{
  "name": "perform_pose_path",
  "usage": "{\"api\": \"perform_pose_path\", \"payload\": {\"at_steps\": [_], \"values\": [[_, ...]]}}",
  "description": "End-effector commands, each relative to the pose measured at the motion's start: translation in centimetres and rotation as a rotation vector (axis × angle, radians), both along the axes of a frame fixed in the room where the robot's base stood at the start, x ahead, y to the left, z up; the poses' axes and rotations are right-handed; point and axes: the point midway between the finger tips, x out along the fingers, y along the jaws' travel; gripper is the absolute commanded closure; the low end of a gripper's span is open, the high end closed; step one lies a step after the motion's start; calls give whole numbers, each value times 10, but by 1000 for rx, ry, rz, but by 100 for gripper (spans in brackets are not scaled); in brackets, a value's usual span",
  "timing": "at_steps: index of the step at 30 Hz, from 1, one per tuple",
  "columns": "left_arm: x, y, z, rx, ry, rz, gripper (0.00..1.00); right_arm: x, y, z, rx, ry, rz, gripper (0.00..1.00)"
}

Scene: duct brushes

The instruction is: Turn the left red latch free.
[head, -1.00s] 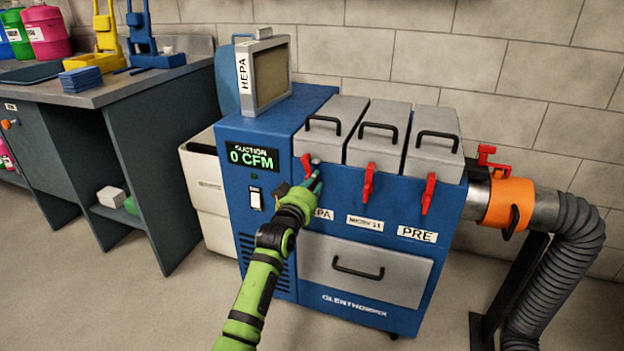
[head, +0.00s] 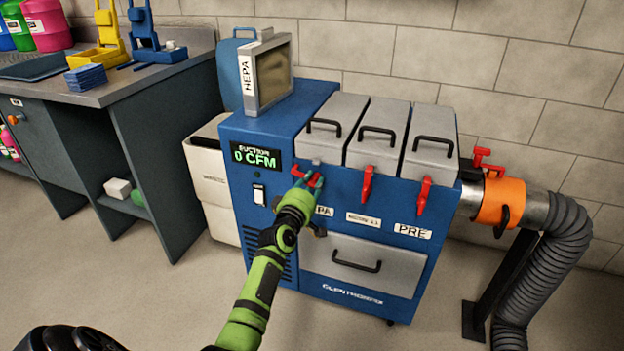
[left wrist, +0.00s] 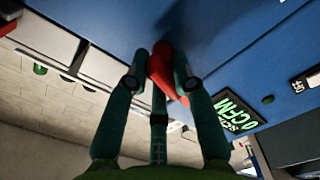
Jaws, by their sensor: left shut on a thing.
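The left red latch (head: 298,172) is on the blue machine's front, under the leftmost grey lid (head: 329,108). It lies tilted sideways, not hanging straight down like the other two. My left gripper (head: 309,181) is at the latch with its teal fingers closed around it. In the left wrist view the red latch (left wrist: 165,72) sits between the two fingertips (left wrist: 161,78), and part of it is hidden by them. The middle latch (head: 367,184) and right latch (head: 423,196) hang down. My right gripper is not in view.
The suction display (head: 256,156) reads 0 CFM. A HEPA filter (head: 268,72) stands on the machine's top. An orange collar (head: 490,203) and grey hose (head: 550,255) are at the right. A workbench (head: 110,92) stands at the left. The floor in front is clear.

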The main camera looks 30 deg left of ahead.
Motion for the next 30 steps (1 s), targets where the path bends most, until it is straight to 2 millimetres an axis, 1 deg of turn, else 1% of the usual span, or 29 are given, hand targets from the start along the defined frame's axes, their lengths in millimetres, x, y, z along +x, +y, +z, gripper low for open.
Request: {"api": "perform_pose_path", "payload": {"at_steps": [6, 15, 21, 30], "values": [[0, -1, 0, -178, -41, -2, 100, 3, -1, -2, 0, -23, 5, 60], [0, 0, 0, -341, -81, -3, 100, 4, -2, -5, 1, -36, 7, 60], [0, 0, 0, -395, -95, -3, 100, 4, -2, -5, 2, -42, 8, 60], [0, 1, 0, -414, -100, -2, 100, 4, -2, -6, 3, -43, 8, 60]]}}
